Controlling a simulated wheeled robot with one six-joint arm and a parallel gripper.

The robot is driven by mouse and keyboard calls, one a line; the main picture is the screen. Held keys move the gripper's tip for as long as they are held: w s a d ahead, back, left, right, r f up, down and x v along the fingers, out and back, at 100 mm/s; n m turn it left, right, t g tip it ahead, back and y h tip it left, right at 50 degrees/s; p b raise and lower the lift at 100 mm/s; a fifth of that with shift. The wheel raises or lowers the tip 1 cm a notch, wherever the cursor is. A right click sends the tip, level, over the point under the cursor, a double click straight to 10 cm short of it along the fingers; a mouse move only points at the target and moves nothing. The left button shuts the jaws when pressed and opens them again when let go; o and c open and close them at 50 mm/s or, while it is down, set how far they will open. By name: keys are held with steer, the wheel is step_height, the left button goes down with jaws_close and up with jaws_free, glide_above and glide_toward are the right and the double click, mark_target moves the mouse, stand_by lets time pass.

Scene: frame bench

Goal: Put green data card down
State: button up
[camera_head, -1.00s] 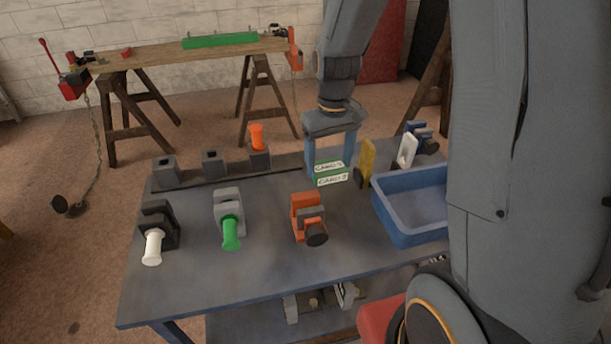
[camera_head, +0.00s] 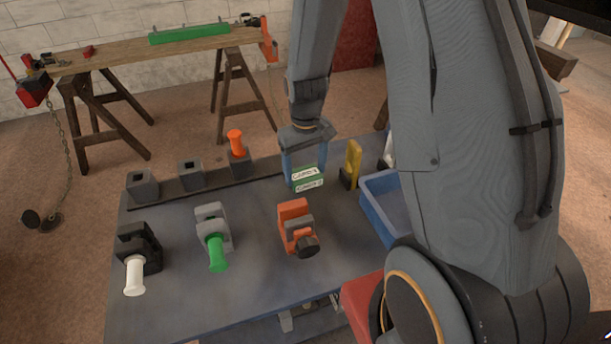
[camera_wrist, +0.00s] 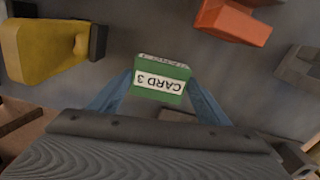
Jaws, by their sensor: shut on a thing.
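The green data card (camera_head: 307,181) has white labels and is between the fingers of my gripper (camera_head: 304,172), at the back middle of the blue-grey table (camera_head: 240,290). In the wrist view the card (camera_wrist: 162,70) shows a label reading "CARD 3", and my gripper's blue fingers (camera_wrist: 160,88) close on its two sides. The card looks upright. Its lower edge is at or close above the tabletop; I cannot tell whether it touches.
A yellow piece (camera_head: 351,164) stands just right of the card. An orange clamp-like device (camera_head: 294,212) is in front. A blue tray (camera_head: 376,218) is at right, partly hidden by my arm. Grey and black devices with green (camera_head: 216,252) and white (camera_head: 134,276) handles stand left.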

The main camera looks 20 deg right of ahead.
mark_target(306, 175)
steer(key=shift+f, duration=1.4)
steer(key=shift+f, duration=0.15)
steer(key=o, duration=1.3)
